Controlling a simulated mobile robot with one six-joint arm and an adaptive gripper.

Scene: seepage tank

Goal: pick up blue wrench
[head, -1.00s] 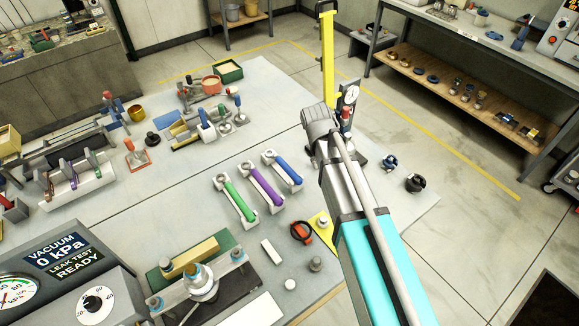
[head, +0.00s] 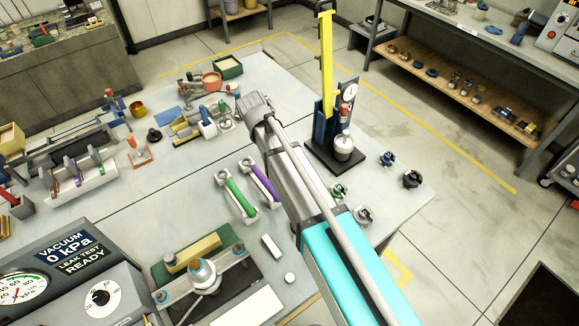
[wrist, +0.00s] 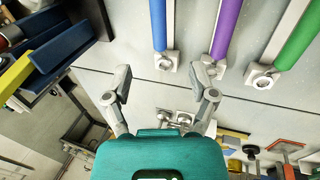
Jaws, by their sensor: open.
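The blue wrench (wrist: 158,25) is a long blue bar on a pale holder, seen upper middle in the wrist view. In the head view my arm hides it. My gripper (wrist: 160,80) is open and empty, with its fingertips apart, just below the blue wrench's near end in the wrist view. No contact shows. The purple wrench (head: 263,183) and green wrench (head: 241,199) lie parallel on the table to the left of my arm. In the wrist view the purple wrench (wrist: 227,25) is right of the blue one, and the green wrench (wrist: 300,35) is farther right.
A gauge stand (head: 334,140) stands on the table (head: 185,205) just right of my arm. Small dark fittings (head: 412,179) sit near the right edge. Clamps and tools (head: 205,122) crowd the far left. A vacuum tester (head: 65,275) fills the near left corner.

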